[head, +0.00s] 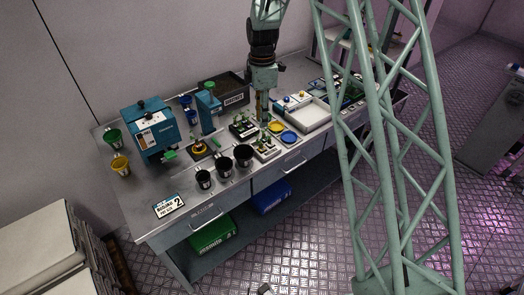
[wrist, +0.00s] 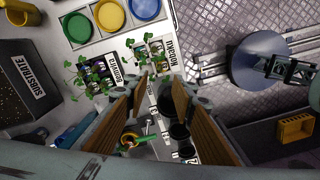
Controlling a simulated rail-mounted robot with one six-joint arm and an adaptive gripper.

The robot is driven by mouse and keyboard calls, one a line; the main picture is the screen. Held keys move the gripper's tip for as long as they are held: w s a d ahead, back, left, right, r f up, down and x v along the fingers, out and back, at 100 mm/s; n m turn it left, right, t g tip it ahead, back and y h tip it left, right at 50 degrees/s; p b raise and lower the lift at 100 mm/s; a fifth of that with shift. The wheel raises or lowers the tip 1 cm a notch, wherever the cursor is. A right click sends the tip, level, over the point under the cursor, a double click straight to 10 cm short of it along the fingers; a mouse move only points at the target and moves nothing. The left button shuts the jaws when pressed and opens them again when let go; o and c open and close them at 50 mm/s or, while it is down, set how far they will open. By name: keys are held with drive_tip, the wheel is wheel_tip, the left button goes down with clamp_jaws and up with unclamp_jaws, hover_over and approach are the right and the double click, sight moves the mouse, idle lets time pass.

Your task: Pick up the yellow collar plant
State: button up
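Small green seedlings stand in two labelled holders on the bench. In the head view one holder's plants (head: 241,121) are at the back and the other's (head: 264,142) nearer the front edge. In the wrist view they show as a left group (wrist: 88,76) and a right group (wrist: 150,50). The collars are too small to tell which plant has a yellow one. My gripper (head: 263,118) points down beside these holders. In the wrist view its wood-coloured fingers (wrist: 160,88) are spread apart with nothing seen held between them; the holders lie just beyond the fingertips.
Yellow (head: 275,127) and blue (head: 289,136) round dishes lie right of the holders. A white tray (head: 310,122) is farther right. Black pots (head: 224,168) stand near the front edge. A teal machine (head: 150,130) and a dark substrate bin (head: 233,101) are at the back.

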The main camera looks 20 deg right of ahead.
drive_tip(key=shift+f, duration=0.1)
idle(0.3)
hover_over(262, 149)
drive_tip(key=w, duration=0.1)
drive_tip(key=shift+d+f+p, duration=0.15)
drive_tip(key=shift+f+p, duration=0.15)
drive_tip(key=shift+f, duration=3.95)
drive_tip(key=shift+f, duration=0.1)
drive_tip(key=shift+f+p, duration=0.45)
drive_tip(key=shift+f, duration=2.05)
drive_tip(key=shift+c, duration=0.2)
clamp_jaws()
